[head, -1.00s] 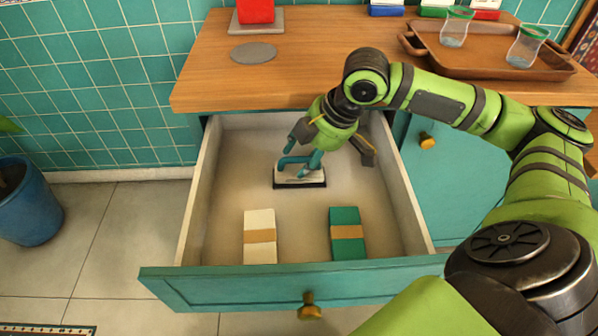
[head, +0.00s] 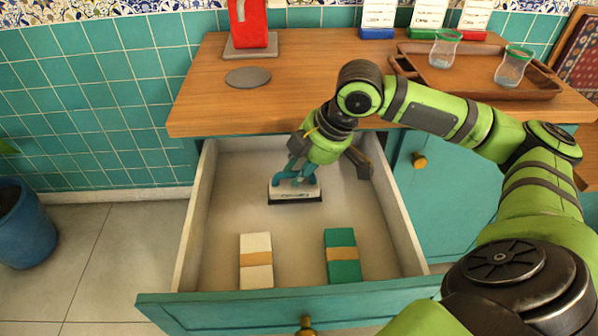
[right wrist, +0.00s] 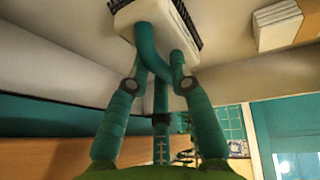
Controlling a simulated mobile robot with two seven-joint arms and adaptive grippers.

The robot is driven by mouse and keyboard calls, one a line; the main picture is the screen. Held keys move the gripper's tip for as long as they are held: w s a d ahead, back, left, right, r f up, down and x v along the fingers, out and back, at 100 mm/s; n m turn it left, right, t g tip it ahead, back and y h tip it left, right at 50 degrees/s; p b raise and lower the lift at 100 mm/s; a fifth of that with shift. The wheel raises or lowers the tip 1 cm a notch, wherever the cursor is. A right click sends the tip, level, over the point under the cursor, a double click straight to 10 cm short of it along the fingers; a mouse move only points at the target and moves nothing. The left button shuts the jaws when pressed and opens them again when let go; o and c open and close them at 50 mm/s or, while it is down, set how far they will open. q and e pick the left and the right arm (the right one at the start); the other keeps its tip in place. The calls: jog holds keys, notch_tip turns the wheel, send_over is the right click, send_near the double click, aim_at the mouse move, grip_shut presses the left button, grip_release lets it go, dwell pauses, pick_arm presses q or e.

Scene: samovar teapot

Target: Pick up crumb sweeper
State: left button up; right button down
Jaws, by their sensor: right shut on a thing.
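The crumb sweeper (head: 295,192) has a white body, dark bristles below and a teal handle. It is upright at the back of the open drawer (head: 215,230); I cannot tell whether it is clear of the drawer floor. My right gripper (head: 297,172) reaches down from above and is shut on its handle. In the right wrist view, the sweeper (right wrist: 135,14) is at the top, with its curved handle between the fingers of my right gripper (right wrist: 160,78). The fingers partly hide the handle in the head view. My left gripper is in no view.
A cream bundle (head: 256,275) and a teal bundle (head: 342,268) lie near the drawer front. The wooden counter (head: 330,75) overhangs the drawer's back. On it are a grey disc (head: 248,77), a red object (head: 248,25) and a tray (head: 470,88) with two glasses.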

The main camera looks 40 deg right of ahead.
jog(key=shift+s+d+r+p, duration=0.1)
jog(key=shift+d+r+p, duration=0.1)
jog(key=shift+r, duration=0.4)
jog(key=shift+s+d+r+p, duration=0.1)
jog(key=shift+d+r+p, duration=0.1)
jog(key=shift+r, duration=0.4)
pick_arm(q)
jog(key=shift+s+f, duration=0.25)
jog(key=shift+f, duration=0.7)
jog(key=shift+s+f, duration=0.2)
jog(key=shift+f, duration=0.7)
pick_arm(e)
jog(key=s+d+r, duration=0.6)
jog(key=d, duration=0.3)
jog(key=shift+r, duration=0.2)
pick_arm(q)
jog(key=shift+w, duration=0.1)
pick_arm(e)
jog(key=shift+a, duration=0.1)
